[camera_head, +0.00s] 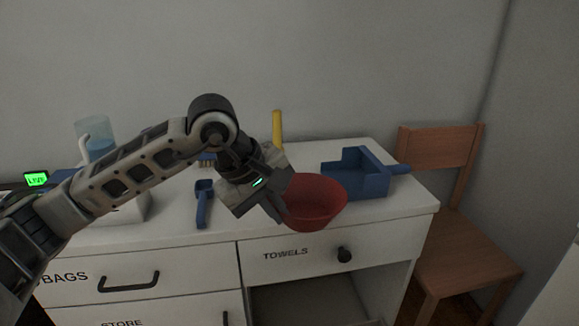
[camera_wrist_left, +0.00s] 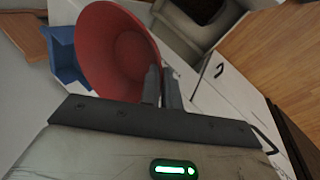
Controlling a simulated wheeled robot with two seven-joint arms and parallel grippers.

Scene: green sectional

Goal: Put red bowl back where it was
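The red bowl (camera_head: 318,203) is upright, in front of the blue dustpan, at the front edge of the white dresser top. I cannot tell for sure whether its base touches the top. My left gripper (camera_head: 279,207) is at the bowl's left rim. In the left wrist view the two fingers of the left gripper (camera_wrist_left: 163,88) are close together with the rim of the red bowl (camera_wrist_left: 115,50) between them, so it is shut on the bowl. The far side of the rim is free. My right gripper is not in view.
The white dresser (camera_head: 180,232) has a drawer labelled TOWELS (camera_head: 300,254) above an open compartment. A blue dustpan (camera_head: 368,182) is behind the bowl. A blue scoop-like tool (camera_head: 203,205) and a yellow upright object (camera_head: 277,130) are nearby. A wooden chair (camera_head: 455,245) stands right.

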